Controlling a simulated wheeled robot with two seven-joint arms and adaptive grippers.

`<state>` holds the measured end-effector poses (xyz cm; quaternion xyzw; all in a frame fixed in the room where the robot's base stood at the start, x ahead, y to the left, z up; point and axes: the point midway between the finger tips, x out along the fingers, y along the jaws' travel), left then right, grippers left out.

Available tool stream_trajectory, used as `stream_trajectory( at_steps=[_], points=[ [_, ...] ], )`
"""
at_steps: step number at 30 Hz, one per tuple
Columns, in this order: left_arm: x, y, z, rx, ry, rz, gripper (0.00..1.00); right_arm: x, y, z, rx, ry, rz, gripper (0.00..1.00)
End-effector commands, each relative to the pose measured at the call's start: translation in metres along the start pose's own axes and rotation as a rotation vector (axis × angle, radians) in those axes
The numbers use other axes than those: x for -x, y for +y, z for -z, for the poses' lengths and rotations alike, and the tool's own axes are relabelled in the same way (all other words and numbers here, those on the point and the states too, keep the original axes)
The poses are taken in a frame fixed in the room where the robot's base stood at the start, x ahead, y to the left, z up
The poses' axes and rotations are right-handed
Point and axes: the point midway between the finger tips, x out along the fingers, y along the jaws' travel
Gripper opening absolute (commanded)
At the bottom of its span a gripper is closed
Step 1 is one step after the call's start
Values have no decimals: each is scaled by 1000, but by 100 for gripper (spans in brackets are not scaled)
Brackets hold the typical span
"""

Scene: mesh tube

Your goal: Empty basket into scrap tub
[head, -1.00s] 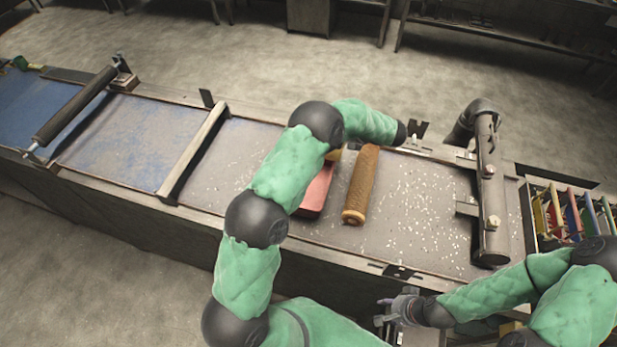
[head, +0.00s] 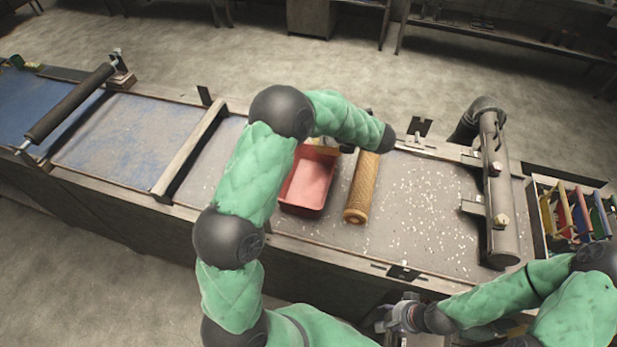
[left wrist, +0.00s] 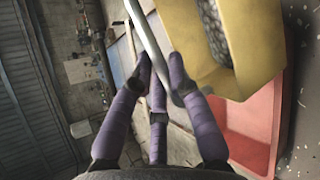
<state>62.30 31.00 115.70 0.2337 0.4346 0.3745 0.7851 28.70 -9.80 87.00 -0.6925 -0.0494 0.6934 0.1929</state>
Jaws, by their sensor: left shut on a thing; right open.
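The red scrap tub (head: 308,187) stands on the bench, its open inside showing an empty-looking floor. In the left wrist view the red tub (left wrist: 262,115) lies beyond a yellow basket (left wrist: 262,30) with a grey mesh-like inside. A pale curved handle (left wrist: 150,45) runs along the basket's near side. My left gripper (left wrist: 160,78), with purple fingers, is shut on this handle. In the head view my left forearm hides the gripper and most of the basket. My right gripper (head: 392,322) is open and empty at the bench's front edge; its tips are small.
A brown mesh tube (head: 362,190) lies just right of the tub. White specks cover the bench top (head: 425,215).

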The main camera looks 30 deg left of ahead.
Motion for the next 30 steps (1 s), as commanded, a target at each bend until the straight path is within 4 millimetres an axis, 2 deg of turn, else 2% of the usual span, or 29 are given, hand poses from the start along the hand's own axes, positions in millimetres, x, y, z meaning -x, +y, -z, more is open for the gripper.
stream_trajectory(
  at_steps=[3,9,30],
  points=[
    [-5,-2,14,64,-37,16,0,-27,10,1,0,0,0,45],
    [-6,0,25,147,-82,36,0,-50,18,2,0,0,0,45],
    [-3,11,38,264,-147,67,0,-78,28,3,0,0,0,45]
  ],
)
